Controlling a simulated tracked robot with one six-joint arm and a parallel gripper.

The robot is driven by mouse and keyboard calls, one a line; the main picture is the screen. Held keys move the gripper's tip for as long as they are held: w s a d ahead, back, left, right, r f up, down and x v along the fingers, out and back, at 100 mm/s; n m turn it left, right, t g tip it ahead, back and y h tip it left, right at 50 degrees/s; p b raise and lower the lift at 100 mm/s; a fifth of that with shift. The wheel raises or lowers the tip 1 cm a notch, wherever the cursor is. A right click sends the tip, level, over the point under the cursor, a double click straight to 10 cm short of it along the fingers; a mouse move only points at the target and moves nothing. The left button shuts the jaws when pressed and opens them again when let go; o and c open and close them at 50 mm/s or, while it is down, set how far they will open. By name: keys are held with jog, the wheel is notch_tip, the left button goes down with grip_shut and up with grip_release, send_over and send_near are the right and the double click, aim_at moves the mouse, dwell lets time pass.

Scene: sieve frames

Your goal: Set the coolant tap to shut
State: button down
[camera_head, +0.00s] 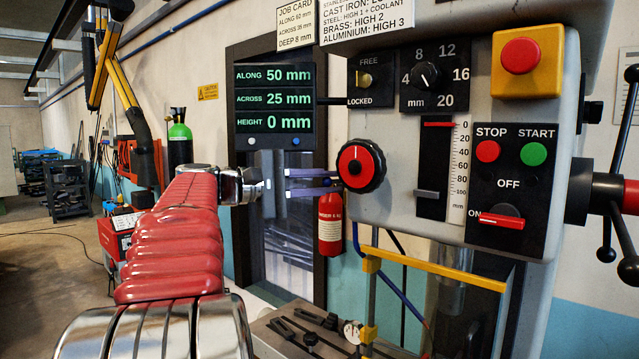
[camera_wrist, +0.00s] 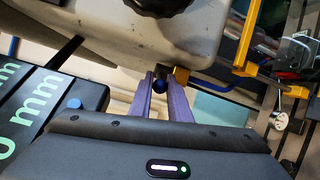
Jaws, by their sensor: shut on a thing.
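My gripper (camera_head: 314,182) reaches in from the left in the head view, its purple fingers just left of the red-and-black dial (camera_head: 361,166). In the wrist view the fingers (camera_wrist: 165,90) are closed about a dark blue ball knob (camera_wrist: 160,86), which looks like the end of the coolant tap's handle. A small brass-yellow part (camera_wrist: 181,76), likely the tap's body, shows beside the right finger under the grey machine head. In the head view I cannot make out the tap or its setting.
The display panel (camera_head: 274,108) stands behind and left of the gripper. The grey machine head (camera_head: 400,210) carries a stop and start panel (camera_head: 511,190). A yellow guard bar (camera_head: 440,268) runs below it. A red extinguisher (camera_head: 330,225) hangs behind.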

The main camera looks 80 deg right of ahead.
jog(key=shift+s+f, duration=0.1)
jog(key=shift+f, duration=0.05)
jog(key=c, duration=1.9)
grip_release()
jog(key=v, duration=1.4)
jog(key=shift+c, duration=0.2)
